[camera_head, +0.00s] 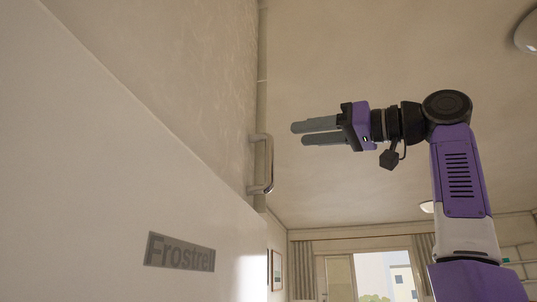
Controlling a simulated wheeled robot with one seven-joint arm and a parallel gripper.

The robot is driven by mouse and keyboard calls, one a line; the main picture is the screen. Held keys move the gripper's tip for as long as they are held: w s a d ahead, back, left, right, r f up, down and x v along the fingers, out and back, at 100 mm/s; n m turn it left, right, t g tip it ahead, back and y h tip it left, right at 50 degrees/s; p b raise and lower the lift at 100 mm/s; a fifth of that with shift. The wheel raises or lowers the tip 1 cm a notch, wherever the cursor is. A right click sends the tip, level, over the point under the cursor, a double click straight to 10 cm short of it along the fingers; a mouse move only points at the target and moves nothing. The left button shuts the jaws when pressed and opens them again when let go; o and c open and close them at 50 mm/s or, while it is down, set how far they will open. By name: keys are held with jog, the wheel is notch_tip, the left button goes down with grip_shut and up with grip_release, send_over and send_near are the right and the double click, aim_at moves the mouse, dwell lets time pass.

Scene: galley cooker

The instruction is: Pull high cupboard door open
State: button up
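The high cupboard door (262,105) shows as a narrow pale strip, seen almost edge-on, left of centre. It looks shut. A metal bar handle (269,165) sticks out from its lower part. My gripper (298,133) is to the right of the handle and a little higher in the picture, with its grey fingers pointing left. The fingers are apart with a gap between them, and nothing is held. The fingertips are clear of the handle in the picture; the depth between them is hard to tell.
The ceiling (380,50) is open around my arm. A curtained window (375,275) and a picture frame (276,270) are far behind.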

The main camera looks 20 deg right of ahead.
notch_tip(320, 180, down, 4)
jog(key=a+n+g, duration=0.1)
jog(key=a+g, duration=0.1)
jog(key=g, duration=0.1)
jog(key=p, duration=0.3)
send_over(268, 180)
jog(key=shift+w+d+f, duration=0.2)
jog(key=shift+w, duration=0.2)
grip_shut()
dwell(0.9)
